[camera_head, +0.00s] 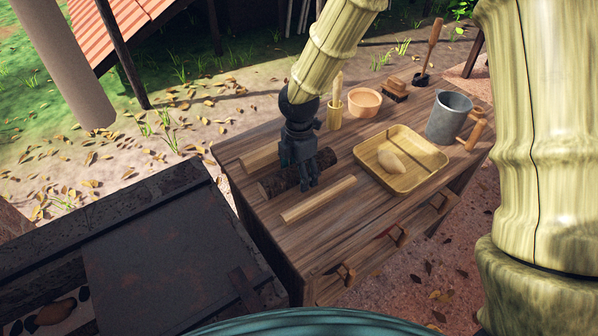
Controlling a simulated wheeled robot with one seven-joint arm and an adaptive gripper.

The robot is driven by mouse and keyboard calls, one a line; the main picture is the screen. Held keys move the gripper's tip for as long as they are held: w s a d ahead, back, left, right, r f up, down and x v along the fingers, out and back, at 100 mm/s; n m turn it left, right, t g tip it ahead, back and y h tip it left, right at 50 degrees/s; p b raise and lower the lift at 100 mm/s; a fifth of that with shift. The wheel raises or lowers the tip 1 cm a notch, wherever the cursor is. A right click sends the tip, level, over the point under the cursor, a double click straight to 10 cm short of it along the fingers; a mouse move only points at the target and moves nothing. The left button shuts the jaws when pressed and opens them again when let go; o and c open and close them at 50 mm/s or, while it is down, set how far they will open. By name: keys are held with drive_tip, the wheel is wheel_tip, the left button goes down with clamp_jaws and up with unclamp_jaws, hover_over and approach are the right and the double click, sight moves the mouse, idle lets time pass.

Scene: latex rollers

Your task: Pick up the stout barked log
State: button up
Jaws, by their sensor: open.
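The stout barked log (279,185) lies on the left part of the wooden table, dark and rough, its left end showing. The gripper is open. It hides the middle of the log, so I cannot tell whether the fingers touch the bark.
Pale wood pieces lie behind (259,157) and in front (318,199) of the log. A dark-topped stand (150,250) adjoins at left.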

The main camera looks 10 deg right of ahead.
drive_tip(key=c, duration=1.3)
drive_tip(key=shift+r, duration=0.1)
